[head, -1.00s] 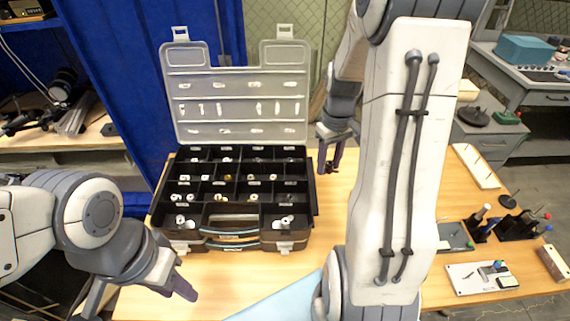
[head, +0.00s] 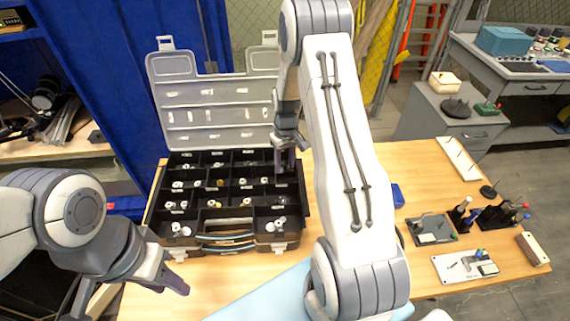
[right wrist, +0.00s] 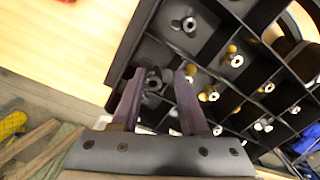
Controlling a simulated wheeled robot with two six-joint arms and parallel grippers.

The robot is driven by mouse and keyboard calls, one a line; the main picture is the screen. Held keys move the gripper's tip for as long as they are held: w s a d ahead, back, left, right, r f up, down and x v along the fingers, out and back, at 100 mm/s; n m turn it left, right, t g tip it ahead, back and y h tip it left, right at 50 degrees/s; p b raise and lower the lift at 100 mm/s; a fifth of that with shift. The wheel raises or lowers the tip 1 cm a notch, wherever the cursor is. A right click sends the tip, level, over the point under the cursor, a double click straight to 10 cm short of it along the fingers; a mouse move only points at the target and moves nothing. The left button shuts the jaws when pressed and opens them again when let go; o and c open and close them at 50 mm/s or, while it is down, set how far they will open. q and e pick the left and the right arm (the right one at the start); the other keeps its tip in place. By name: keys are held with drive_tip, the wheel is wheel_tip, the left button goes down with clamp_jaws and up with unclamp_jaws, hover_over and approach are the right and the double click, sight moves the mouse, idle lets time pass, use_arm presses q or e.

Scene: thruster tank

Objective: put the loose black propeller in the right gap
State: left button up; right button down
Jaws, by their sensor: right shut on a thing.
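The open black compartment case (head: 203,242) stands on the table, its clear lid raised at the back. Its compartments hold small white, brass-coloured and grey propellers. My right gripper (head: 287,152) is over the back right part of the case, pointing down. In the right wrist view its two fingers (right wrist: 155,88) are shut on a small dark propeller (right wrist: 153,80) between the tips, with dark compartments behind it. Whether the propeller touches the case I cannot tell. The gripper and arm hide the back right compartments in the head view. My left gripper (head: 178,283) is empty, low at the case's front left.
A light blue sheet (head: 262,296) lies at the table's front. To the right are a blue box (head: 398,196), a white pegged rack (head: 458,158), a grey plate (head: 431,229), a white plate (head: 463,266) and tools in black holders (head: 497,216).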

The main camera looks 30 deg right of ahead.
sight(285, 165)
drive_tip(key=shift+f, duration=0.85)
drive_tip(key=shift+f+b, duration=0.35)
drive_tip(key=shift+f, duration=0.3)
drive_tip(key=shift+c, duration=2.1)
unclamp_jaws()
drive_tip(key=shift+r, duration=0.15)
